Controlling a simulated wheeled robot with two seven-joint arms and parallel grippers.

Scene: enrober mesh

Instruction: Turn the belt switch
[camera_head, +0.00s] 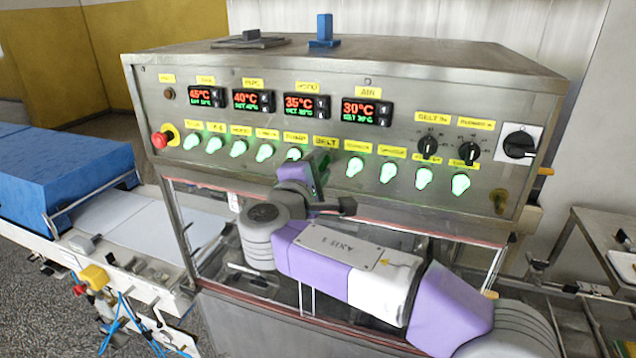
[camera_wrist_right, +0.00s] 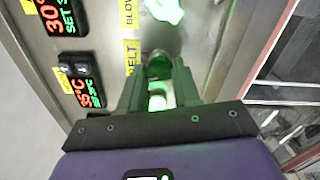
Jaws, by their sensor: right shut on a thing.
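The control panel (camera_head: 330,120) has a row of green-lit rotary switches. The yellow BELT label (camera_head: 326,141) sits mid-row; it also shows in the right wrist view (camera_wrist_right: 132,58). My right gripper (camera_head: 318,168) covers the spot below that label, hiding the belt switch in the head view. In the right wrist view, the gripper (camera_wrist_right: 158,70) has its fingers closed around the belt switch (camera_wrist_right: 158,66), beside the BELT label. The switch is mostly covered, so its angle cannot be told. My left gripper is not in view.
Lit switches stand close on both sides, one to the left (camera_head: 293,155) and one to the right (camera_head: 355,166). A red emergency button (camera_head: 160,140) is at the panel's left end. A black main switch (camera_head: 519,145) is at its right end. A blue box (camera_head: 80,180) stands left.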

